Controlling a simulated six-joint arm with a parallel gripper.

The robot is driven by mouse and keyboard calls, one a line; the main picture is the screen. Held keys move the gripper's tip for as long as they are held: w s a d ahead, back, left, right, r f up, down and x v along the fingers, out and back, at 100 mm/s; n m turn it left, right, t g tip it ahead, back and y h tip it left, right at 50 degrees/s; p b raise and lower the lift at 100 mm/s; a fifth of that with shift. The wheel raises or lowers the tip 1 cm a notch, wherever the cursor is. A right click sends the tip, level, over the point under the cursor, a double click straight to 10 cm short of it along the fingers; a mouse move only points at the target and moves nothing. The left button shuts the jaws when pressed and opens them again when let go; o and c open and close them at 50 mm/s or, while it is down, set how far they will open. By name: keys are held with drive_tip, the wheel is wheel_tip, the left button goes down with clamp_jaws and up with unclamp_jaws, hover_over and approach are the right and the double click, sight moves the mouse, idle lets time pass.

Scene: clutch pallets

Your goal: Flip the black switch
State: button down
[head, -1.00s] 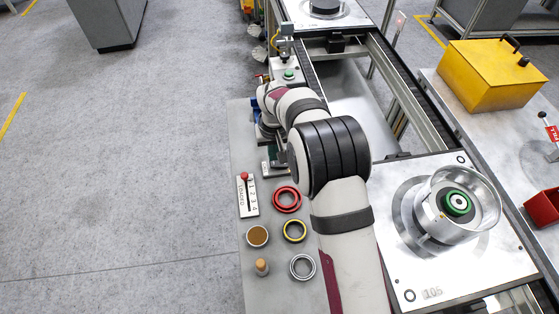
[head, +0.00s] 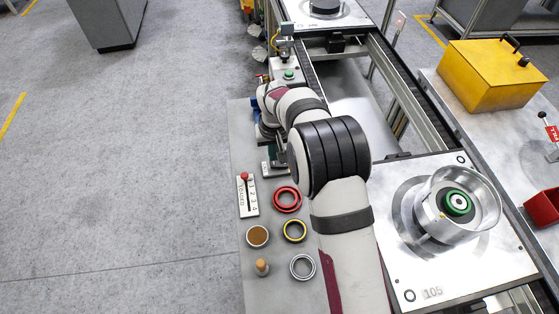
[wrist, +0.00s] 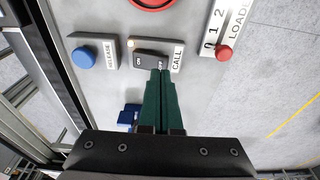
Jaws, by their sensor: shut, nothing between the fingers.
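The black switch (wrist: 148,61) is a rocker on a grey plate marked CALL (wrist: 177,62), at the upper middle of the wrist view. ON is readable on its left part; its right end is partly hidden by my fingertips. My gripper (wrist: 161,73) has green fingers, shut together and empty, with the tips at the right part of the switch. I cannot tell whether they touch or press it. In the head view the switch is hidden behind my arm, and only a bit of green finger shows beside the grey plate (head: 267,170).
A blue RELEASE button (wrist: 84,58) sits left of the switch. A LOADED slider with a red knob (wrist: 224,53) is to the right. A red ring (head: 287,199), a yellow-edged ring (head: 294,230) and a grey ring (head: 302,267) lie near my arm.

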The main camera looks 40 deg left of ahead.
sight(274, 164)
drive_tip(key=shift+f, duration=0.95)
idle(0.4)
drive_tip(key=shift+r, duration=3.55)
